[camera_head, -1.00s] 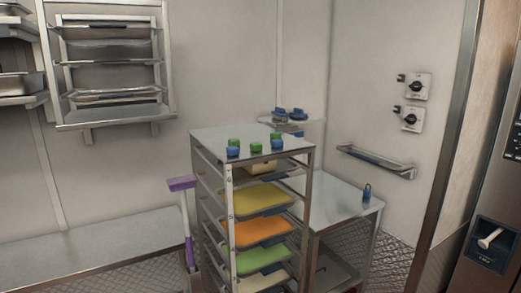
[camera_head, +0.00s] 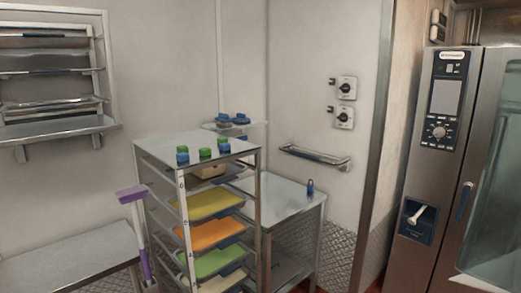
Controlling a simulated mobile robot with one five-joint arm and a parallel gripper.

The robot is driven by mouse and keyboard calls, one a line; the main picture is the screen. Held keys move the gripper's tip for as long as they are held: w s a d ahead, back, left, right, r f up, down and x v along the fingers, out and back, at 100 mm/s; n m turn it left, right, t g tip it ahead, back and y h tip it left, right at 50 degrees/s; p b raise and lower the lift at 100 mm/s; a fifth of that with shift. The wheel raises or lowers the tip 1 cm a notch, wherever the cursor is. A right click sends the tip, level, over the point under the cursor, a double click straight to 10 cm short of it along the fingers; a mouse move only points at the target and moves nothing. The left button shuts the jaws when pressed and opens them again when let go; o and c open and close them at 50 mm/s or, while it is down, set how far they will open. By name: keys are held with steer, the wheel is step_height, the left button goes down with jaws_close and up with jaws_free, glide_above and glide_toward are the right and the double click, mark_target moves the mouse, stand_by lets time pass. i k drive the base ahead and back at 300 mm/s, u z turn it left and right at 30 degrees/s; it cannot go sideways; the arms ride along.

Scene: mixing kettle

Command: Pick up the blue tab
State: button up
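Several small blue and green pieces stand on top of the tray rack; I cannot tell which one is the blue tab. One blue piece (camera_head: 182,158) is at the front left of the top, with a green piece (camera_head: 184,149) close behind it. A further green piece (camera_head: 205,153) is in the middle. More blue pieces (camera_head: 240,118) sit on a small corner shelf. A blue upright item (camera_head: 310,187) stands on the low table. My gripper is not in view.
The tray rack (camera_head: 160,148) holds yellow, orange and green trays. A steel table (camera_head: 285,200) stands to its right. A purple-headed broom (camera_head: 132,193) leans at its left by a bench (camera_head: 70,265). A tall oven (camera_head: 440,170) fills the right. A wall rail (camera_head: 315,158) is behind.

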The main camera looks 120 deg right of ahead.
mark_target(226, 147)
steer(key=z, duration=2.25)
